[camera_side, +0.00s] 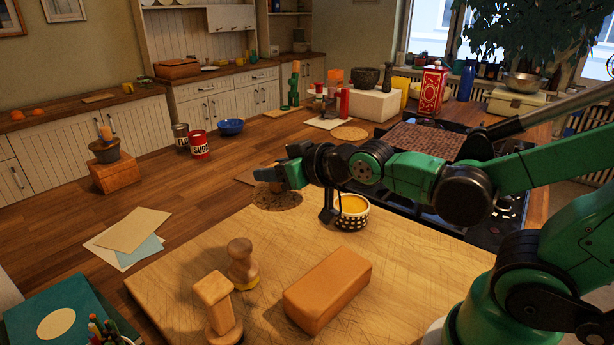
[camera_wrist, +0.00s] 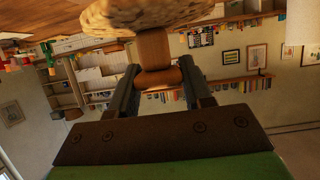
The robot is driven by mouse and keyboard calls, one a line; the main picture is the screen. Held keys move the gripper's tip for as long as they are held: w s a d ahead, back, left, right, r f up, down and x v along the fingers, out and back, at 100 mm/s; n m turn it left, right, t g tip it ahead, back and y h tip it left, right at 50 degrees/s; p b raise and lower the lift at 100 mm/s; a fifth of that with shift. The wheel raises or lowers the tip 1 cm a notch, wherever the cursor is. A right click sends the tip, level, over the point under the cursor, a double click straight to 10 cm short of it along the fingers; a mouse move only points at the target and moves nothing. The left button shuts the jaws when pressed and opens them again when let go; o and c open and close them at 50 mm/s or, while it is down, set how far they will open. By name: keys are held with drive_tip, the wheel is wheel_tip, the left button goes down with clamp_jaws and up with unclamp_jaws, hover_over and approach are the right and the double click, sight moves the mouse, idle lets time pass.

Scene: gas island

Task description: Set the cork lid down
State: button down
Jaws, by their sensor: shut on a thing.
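The cork lid (camera_side: 277,199) is a speckled brown disc at the far edge of the pale wooden board in the side view. Its wooden knob (camera_wrist: 154,50) shows in the wrist view, with the cork disc (camera_wrist: 150,12) beyond it. My gripper (camera_side: 270,175) is shut on the knob, one finger on each side, above the disc. In the wrist view my gripper (camera_wrist: 157,77) shows both dark fingers against the knob. I cannot tell whether the disc touches the board. A black-and-white patterned pot (camera_side: 351,219) with yellow contents stands open to the right of the lid.
On the pale board (camera_side: 190,265), an orange-brown block (camera_side: 328,290) and two wooden stamp-like pieces (camera_side: 242,264) stand toward the front. A dark stove (camera_side: 470,228) lies right of the board. The middle of the board is clear.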

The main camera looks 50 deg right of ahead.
drive_tip(key=shift+w+d+f+m+h, duration=0.1)
drive_tip(key=shift+w+f+m+h, duration=0.3)
drive_tip(key=shift+m+h, duration=0.15)
drive_tip(key=shift+w+d+m+g+h, duration=0.15)
drive_tip(key=shift+d+m+h, duration=0.15)
drive_tip(key=shift+m+h, duration=0.3)
drive_tip(key=shift+w+d+m+g+h, duration=0.15)
drive_tip(key=shift+d+m+h, duration=0.15)
drive_tip(key=shift+h, duration=0.35)
drive_tip(key=d+r+m+g+h, duration=0.5)
drive_tip(key=r+m+g+h, duration=0.3)
drive_tip(key=m+h, duration=0.15)
drive_tip(key=shift+m+y, duration=0.35)
drive_tip(key=shift+m, duration=0.15)
drive_tip(key=f, duration=1.9)
drive_tip(key=shift+w+a+f, duration=0.2)
drive_tip(key=shift+w+f, duration=0.1)
drive_tip(key=shift+f, duration=0.1)
drive_tip(key=shift+f, duration=0.15)
drive_tip(key=shift+f, duration=0.4)
